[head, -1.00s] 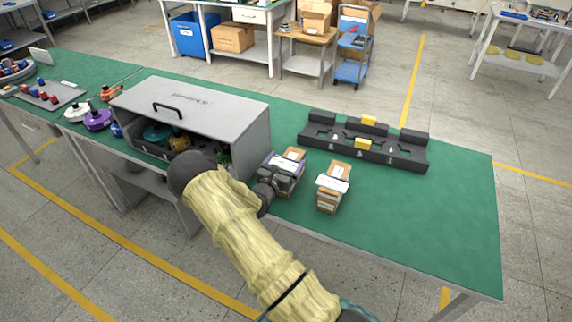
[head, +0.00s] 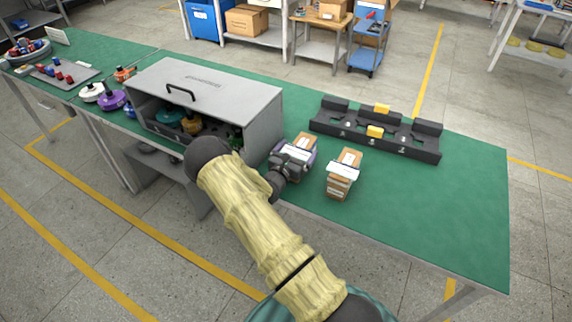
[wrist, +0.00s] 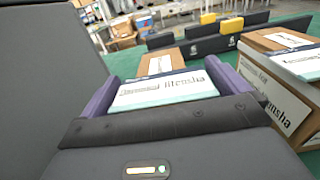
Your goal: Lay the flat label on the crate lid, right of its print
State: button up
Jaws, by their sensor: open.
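A grey crate (head: 262,122) stands on the green bench with its front open. Its lid (head: 235,88) has a black handle and dark print (head: 203,82). My gripper (head: 294,156) is at a cardboard box (head: 303,141) right of the crate. In the wrist view my gripper (wrist: 160,84) is open, with purple fingers on both sides of a white flat label (wrist: 163,88) with dark lettering and a teal edge. The label lies in front of the cardboard box (wrist: 160,61); whether the fingers touch it I cannot tell.
A second cardboard box (head: 338,187) with a white label on top (head: 343,171) stands to the right. A black fixture (head: 380,140) with yellow blocks is behind. Coloured motor parts (head: 110,99) lie left of the crate. The bench's right end (head: 450,210) is clear.

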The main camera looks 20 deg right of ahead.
jog(key=b+v, duration=0.3)
jog(key=v, duration=1.4)
jog(key=shift+a+r+b, duration=0.15)
jog(key=shift+a+b, duration=0.15)
jog(key=s+d+r+m+g+y, duration=0.1)
jog(key=s+d+m+g+y, duration=0.1)
jog(key=s+m+g, duration=0.5)
jog(key=s+d+r+m+g+y, duration=0.2)
jog(key=s+m+g, duration=0.45)
jog(key=s, duration=0.25)
jog(key=s+a+r+m+t+y, duration=0.2)
jog(key=a+r+m+t+y, duration=0.3)
jog(key=a+r+m+y, duration=0.3)
jog(key=a+m+y, duration=0.1)
jog(key=m+y, duration=0.1)
jog(key=m, duration=0.2)
